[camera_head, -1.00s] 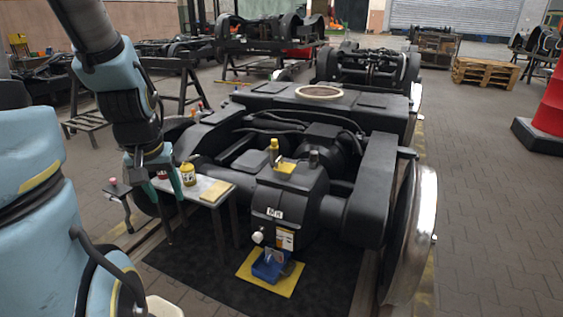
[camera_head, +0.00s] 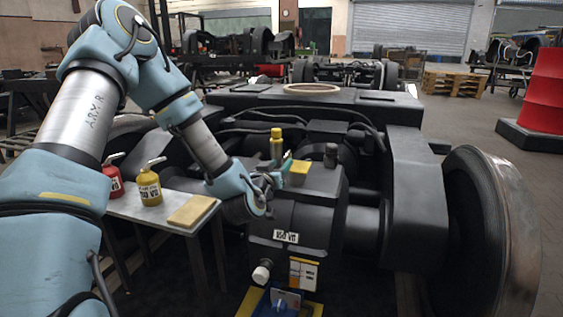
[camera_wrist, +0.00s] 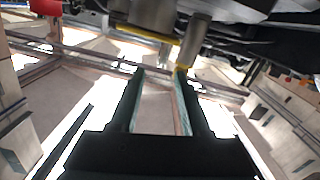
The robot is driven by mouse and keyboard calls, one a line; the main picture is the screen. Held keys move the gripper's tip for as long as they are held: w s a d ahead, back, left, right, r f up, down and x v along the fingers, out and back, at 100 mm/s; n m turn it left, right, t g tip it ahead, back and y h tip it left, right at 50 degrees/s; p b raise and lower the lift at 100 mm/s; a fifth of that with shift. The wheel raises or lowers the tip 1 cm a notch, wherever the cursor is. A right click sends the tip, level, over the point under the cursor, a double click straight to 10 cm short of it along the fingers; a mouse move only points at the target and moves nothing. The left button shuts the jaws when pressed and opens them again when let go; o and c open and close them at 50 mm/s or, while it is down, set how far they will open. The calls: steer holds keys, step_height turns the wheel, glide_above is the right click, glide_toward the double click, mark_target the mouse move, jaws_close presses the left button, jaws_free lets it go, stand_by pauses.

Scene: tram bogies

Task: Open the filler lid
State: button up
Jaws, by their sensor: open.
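A yellow square lid (camera_head: 299,173) sits on top of the black gearbox housing (camera_head: 290,210), which carries a white label; I take it for the filler lid. It looks shut, but its hinge is not clear. My gripper (camera_head: 281,170) is open and empty at the lid's left side, its teal fingers reaching towards it. I cannot tell whether they touch it. In the wrist view my gripper (camera_wrist: 160,73) has its two fingers apart, with a yellow edge (camera_wrist: 148,34) just beyond the fingertips, probably the lid's.
A yellow-capped bottle-shaped part (camera_head: 276,148) stands just behind the gripper, and a dark knob (camera_head: 331,155) to the right. A side table (camera_head: 150,212) holds a yellow can (camera_head: 149,188), a red can (camera_head: 114,184) and a tan pad (camera_head: 193,210). The large wheel (camera_head: 495,235) is at right.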

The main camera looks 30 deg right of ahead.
mark_target(290, 151)
steer(key=shift+w+d+f+t, duration=0.15)
steer(key=shift+w+d+t, duration=0.2)
steer(key=shift+w, duration=0.2)
steer(key=b+x, duration=0.1)
steer(key=x, duration=0.9)
steer(key=shift+w+d, duration=0.1)
steer(key=shift+d, duration=0.1)
steer(key=shift+c, duration=0.4)
jaws_close()
